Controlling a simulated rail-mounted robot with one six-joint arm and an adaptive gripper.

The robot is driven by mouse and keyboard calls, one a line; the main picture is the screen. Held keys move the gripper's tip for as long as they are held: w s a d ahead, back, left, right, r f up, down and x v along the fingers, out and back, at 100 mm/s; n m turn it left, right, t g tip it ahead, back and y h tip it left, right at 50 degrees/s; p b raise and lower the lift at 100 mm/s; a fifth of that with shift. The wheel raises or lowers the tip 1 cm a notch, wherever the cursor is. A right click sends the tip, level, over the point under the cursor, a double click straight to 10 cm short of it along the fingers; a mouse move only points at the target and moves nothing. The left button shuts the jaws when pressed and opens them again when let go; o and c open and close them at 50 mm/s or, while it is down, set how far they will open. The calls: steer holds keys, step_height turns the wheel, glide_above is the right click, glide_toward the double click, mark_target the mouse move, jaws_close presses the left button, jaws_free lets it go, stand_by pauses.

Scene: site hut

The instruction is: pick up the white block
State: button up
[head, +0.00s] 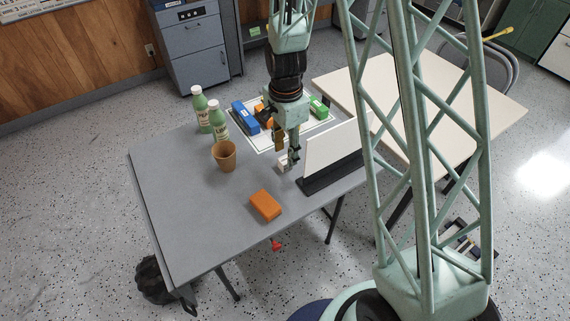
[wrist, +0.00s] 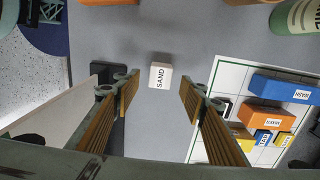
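The white block (head: 282,165) lies on the grey table, just beside the dark-footed white panel. In the wrist view the white block (wrist: 160,77) shows its face marked "SAND". My gripper (head: 289,158) is over the table close to the block and partly covers it in the head view. In the wrist view my gripper (wrist: 157,92) is open, its two fingers spread to either side, with the block seen in the gap near the fingertips. I see no contact between fingers and block.
The upright white panel (head: 331,146) stands right of my gripper. An orange block (head: 265,205), a brown cup (head: 224,155) and two green bottles (head: 218,120) stand on the table. A white mat (wrist: 228,76) holds several coloured blocks, including a blue one (wrist: 282,88). The table's front left is clear.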

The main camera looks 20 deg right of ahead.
mark_target(285, 159)
steer(key=shift+a+f+b, duration=0.15)
steer(key=shift+f+b, duration=0.7)
steer(key=shift+f, duration=1.75)
steer(key=c, duration=1)
